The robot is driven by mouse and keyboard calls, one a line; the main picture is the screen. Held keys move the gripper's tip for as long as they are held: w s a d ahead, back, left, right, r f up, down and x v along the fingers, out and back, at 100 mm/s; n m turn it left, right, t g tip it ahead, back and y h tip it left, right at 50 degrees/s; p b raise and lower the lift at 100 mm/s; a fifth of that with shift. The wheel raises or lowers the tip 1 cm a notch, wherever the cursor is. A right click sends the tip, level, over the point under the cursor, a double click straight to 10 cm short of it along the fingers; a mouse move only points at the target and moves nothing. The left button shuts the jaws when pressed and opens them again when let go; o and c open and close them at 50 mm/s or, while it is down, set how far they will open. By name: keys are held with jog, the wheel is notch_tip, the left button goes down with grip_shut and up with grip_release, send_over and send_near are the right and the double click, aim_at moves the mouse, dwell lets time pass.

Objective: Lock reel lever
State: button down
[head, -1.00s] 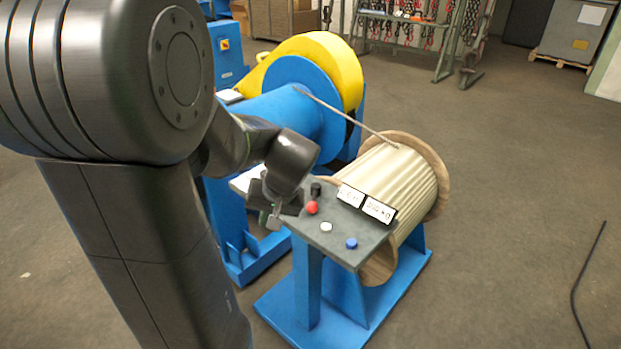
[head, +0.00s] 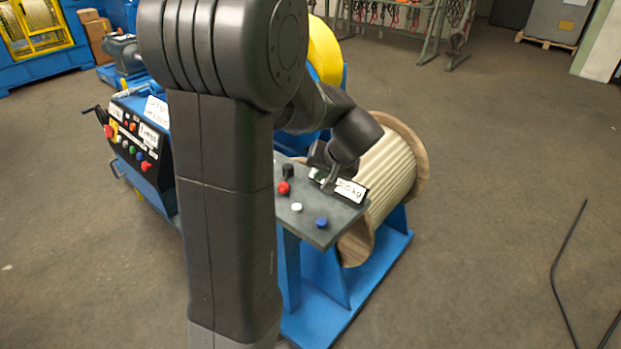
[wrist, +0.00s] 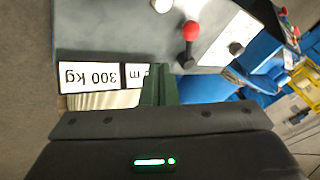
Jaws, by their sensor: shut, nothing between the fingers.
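A lever with a red ball knob (head: 283,188) stands on the grey control panel (head: 318,236); the wrist view shows its red ball (wrist: 190,29) on a dark stem. My gripper (head: 328,186) is shut and empty. It is over the back part of the panel, by the white label plates, to the right of the red knob. In the wrist view the dark green fingers (wrist: 159,86) are apart from the lever and cover part of one label. Whether the fingers touch the panel cannot be told. The reel (head: 383,172) with pale rope stands behind the panel.
A black knob (head: 287,171), a white button (head: 297,207) and a blue button (head: 321,223) are on the same panel. A second control box (head: 139,146) stands at left. A black cable (head: 563,260) lies on the otherwise clear floor at right.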

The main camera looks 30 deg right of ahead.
jog(key=x, duration=0.8)
jog(key=shift+f, duration=0.2)
jog(key=w+a, duration=0.1)
jog(key=w+a+f+p, duration=0.1)
jog(key=w, duration=0.1)
jog(key=shift+a, duration=0.4)
jog(key=shift+a, duration=0.15)
